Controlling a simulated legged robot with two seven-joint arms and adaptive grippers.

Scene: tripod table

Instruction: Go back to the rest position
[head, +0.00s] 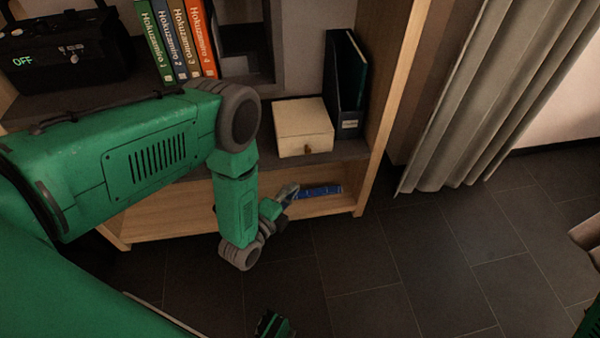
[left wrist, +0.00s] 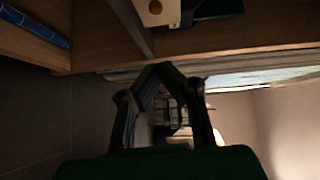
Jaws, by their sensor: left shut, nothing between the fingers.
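My green left arm reaches in from the left in the head view, bending down in front of a wooden shelf unit. My left gripper (head: 288,192) is at the front of the lowest shelf, just left of a blue bar-shaped object (head: 320,191) lying there. In the left wrist view the fingertips of the left gripper (left wrist: 160,73) meet, with nothing between them. The blue object (left wrist: 36,22) shows there at the upper left, apart from the fingers.
The shelf unit (head: 376,110) holds a cream box (head: 303,128), dark binders (head: 345,85), several Hokuzamiro books (head: 178,40) and a black device reading OFF (head: 62,50). A grey curtain (head: 490,95) hangs at the right. The dark tiled floor (head: 430,250) is open in front.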

